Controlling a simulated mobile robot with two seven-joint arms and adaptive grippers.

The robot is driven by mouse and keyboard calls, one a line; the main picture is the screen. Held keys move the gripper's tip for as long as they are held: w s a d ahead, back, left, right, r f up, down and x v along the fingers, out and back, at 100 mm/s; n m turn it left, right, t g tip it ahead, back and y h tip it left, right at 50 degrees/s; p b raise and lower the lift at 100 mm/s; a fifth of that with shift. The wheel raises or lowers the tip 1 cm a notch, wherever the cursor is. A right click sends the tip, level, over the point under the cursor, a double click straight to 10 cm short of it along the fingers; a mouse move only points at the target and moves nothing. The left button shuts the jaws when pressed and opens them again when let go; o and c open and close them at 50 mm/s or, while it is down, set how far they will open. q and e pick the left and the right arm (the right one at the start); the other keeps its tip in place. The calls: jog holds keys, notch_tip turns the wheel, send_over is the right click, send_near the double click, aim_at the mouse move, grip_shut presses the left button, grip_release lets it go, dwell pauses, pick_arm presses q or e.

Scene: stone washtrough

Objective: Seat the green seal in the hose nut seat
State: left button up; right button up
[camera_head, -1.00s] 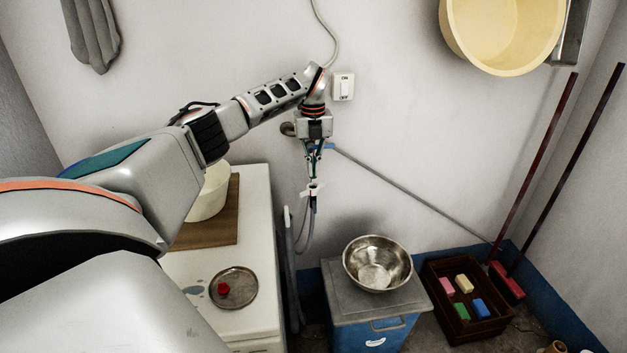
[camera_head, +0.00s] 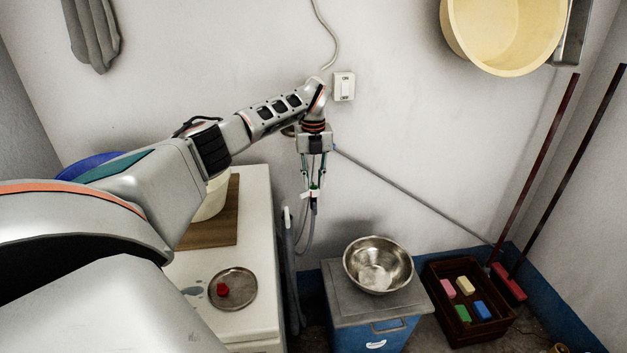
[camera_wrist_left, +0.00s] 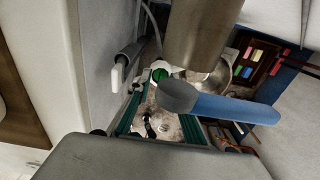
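My left gripper (camera_head: 314,192) points down near the wall, its two fingers spread apart. In the left wrist view its teal fingers (camera_wrist_left: 160,125) are also apart, with nothing gripped between them. The small green seal (camera_head: 314,187) shows between the fingertips, at the white hose nut (camera_head: 316,194) on top of the upright grey hose (camera_head: 312,213). In the left wrist view the green seal (camera_wrist_left: 160,75) appears inside the pale nut's ring; I cannot tell how deep or level it sits. The right gripper is not in view.
A tap with a blue lever (camera_wrist_left: 235,108) crosses close in front of the wrist camera. A red piece (camera_head: 222,290) lies on a round metal tray (camera_head: 245,301). A steel bowl (camera_head: 378,266) stands on a blue bin (camera_head: 370,334). A brown crate (camera_head: 436,283) holds coloured blocks.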

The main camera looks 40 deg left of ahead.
aim_at(314, 188)
pick_arm(q)
jog(key=shift+r, duration=0.15)
notch_tip(314, 188, up, 12)
jog(key=p, duration=0.2)
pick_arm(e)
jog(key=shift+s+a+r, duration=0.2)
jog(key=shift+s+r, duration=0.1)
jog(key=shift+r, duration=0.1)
pick_arm(q)
jog(key=shift+d, duration=0.1)
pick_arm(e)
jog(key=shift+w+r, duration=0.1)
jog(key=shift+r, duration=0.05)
